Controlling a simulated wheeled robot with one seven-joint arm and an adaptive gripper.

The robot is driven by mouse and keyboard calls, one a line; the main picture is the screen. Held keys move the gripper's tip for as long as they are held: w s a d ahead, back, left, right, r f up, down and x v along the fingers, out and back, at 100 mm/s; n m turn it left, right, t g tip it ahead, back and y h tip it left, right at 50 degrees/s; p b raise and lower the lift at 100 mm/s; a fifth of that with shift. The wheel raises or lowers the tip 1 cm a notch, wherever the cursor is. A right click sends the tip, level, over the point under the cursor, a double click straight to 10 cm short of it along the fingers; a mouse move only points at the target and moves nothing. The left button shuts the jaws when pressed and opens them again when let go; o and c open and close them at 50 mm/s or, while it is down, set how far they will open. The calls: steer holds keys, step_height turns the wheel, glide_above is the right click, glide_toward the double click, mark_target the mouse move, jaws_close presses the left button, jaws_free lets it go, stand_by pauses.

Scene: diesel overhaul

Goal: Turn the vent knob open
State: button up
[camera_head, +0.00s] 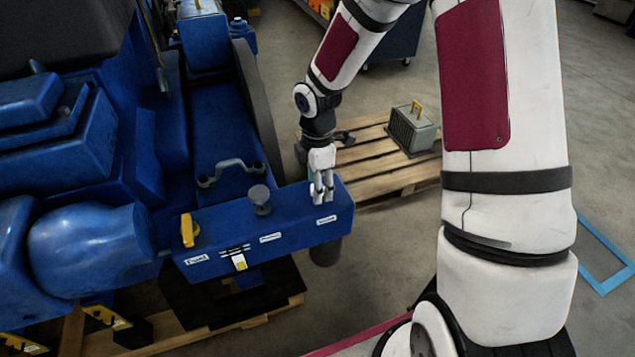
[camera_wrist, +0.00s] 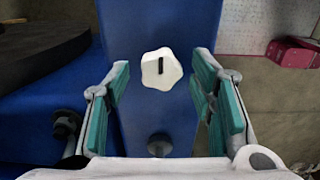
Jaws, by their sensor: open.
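The vent knob appears to be the white lobed knob (camera_wrist: 174,70) on the blue box in the wrist view. A short dark mark on its face runs up and down in that picture. My gripper (camera_head: 322,190) is above the right end of the blue box (camera_head: 335,205) in the head view, pointing down. In the wrist view its teal-padded fingers are spread on either side of the knob, with a visible gap on both sides. I cannot tell how far the fingertips are above the box. In the head view the fingers hide the knob.
A grey round plunger (camera_head: 260,197) stands beside my gripper on the box. A yellow lever (camera_head: 187,230) is at its left end. A pallet (camera_head: 375,160) with a grey case (camera_head: 411,130) is on the floor beyond.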

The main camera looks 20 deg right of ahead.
step_height(320, 180, up, 12)
stand_by(0.6)
steer(key=s+r+m+t+b, duration=0.3)
steer(key=s+r+m+t, duration=0.2)
steer(key=s+r+m, duration=1)
steer(key=s+m, duration=0.3)
steer(key=shift+s+r+t, duration=0.15)
steer(key=shift+s+t, duration=0.15)
steer(key=shift+s, duration=0.1)
